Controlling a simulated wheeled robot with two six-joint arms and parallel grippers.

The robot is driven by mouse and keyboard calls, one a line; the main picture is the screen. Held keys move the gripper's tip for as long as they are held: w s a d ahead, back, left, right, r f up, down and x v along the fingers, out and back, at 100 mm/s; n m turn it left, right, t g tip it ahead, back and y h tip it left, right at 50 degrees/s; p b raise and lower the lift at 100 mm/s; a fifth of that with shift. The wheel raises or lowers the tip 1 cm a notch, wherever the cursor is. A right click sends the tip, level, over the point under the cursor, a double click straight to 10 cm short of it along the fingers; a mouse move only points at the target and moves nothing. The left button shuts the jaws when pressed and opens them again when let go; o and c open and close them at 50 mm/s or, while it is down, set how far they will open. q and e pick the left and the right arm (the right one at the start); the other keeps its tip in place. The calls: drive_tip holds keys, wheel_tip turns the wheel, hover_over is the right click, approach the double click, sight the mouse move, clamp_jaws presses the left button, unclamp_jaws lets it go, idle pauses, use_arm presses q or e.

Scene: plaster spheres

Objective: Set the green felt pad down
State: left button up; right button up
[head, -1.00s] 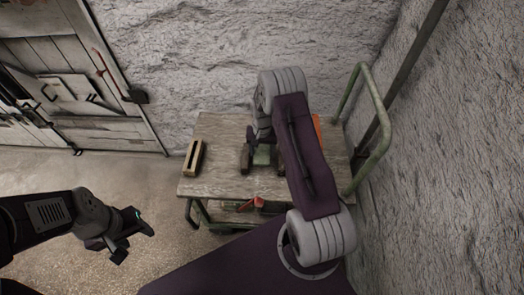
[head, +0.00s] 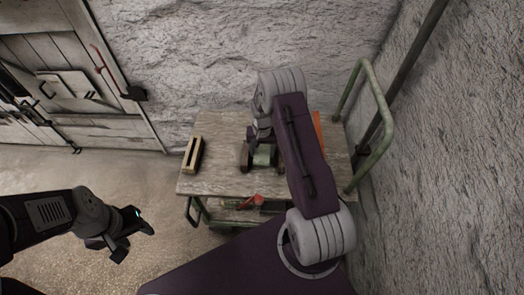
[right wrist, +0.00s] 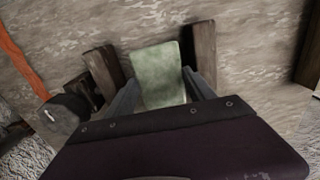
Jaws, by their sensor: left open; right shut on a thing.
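The green felt pad (right wrist: 157,72) is between two dark wooden blocks, one on the left (right wrist: 103,68) and one on the right (right wrist: 203,58) in the right wrist view. In the head view the pad (head: 264,156) shows small near the middle of the cart top (head: 218,178). My right gripper (right wrist: 160,97) is shut on the pad, with a grey finger at each side. I cannot tell whether the pad touches the wood below. In the head view my right arm hides part of this spot. My left gripper (head: 133,240) is open and empty, left of the cart.
A yellowish slotted block (head: 193,155) lies at the cart top's left. An orange strip (head: 317,130) is at its right, partly behind my arm. A red object (head: 258,200) shows below the front edge. A green handle rail (head: 381,120) rises at the right, near the wall.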

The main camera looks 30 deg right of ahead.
sight(262, 153)
drive_tip(key=shift+f+b, duration=1.2)
drive_tip(key=shift+f, duration=0.6)
drive_tip(key=o, duration=1.4)
drive_tip(key=shift+d, duration=0.1)
drive_tip(key=shift+r, duration=0.15)
drive_tip(key=shift+w+r+p, duration=0.15)
drive_tip(key=shift+r+p, duration=0.35)
drive_tip(key=shift+p, duration=0.15)
drive_tip(key=shift+r+p, duration=1.15)
drive_tip(key=shift+r, duration=0.35)
